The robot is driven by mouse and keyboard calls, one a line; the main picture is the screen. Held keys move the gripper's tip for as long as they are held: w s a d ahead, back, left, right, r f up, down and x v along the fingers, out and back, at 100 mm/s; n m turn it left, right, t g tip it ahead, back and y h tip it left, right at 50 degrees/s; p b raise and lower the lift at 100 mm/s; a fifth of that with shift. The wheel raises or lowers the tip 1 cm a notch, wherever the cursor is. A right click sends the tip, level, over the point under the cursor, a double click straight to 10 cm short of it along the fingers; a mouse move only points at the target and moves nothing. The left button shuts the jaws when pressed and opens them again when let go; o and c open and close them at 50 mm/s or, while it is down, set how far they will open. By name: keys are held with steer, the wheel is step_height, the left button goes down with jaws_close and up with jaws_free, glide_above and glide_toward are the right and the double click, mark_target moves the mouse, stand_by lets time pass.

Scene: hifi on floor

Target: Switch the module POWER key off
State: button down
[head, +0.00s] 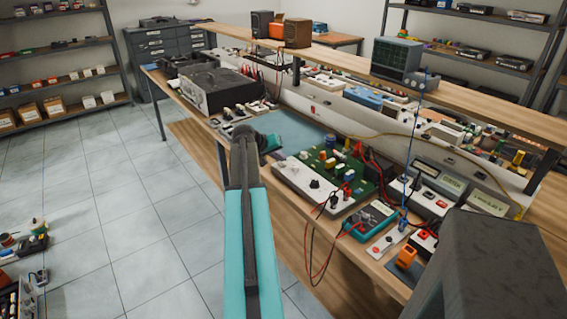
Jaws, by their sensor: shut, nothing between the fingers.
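A module with a white front panel (298,181) and a green circuit board (334,160) lies on the workbench, right of my gripper. Its panel carries a dark knob and small controls near its right end. I cannot read any label, so I cannot tell which control is the POWER key or how it is set. My turquoise arm reaches up from the bottom of the view. My gripper (271,143) is at its far end, small and partly hidden by the arm, over the blue mat left of the module. It looks shut and empty, apart from the module.
A blue-green meter (370,220) with red and black leads stands right of the module. Grey instruments (440,184) stand behind it. A large dark device (217,88) sits further left on the bench. A raised wooden shelf (345,62) runs along the back. Tiled floor (110,215) is open at left.

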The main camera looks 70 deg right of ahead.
steer(key=shift+f, duration=0.2)
steer(key=shift+w+f+b, duration=0.1)
steer(key=shift+f+b, duration=0.15)
steer(key=shift+b, duration=0.1)
steer(key=shift+r, duration=0.25)
stand_by(0.4)
steer(key=shift+r, duration=0.2)
steer(key=shift+r, duration=0.1)
step_height(320, 180, up, 6)
steer(key=p, duration=0.3)
stand_by(0.7)
stand_by(0.5)
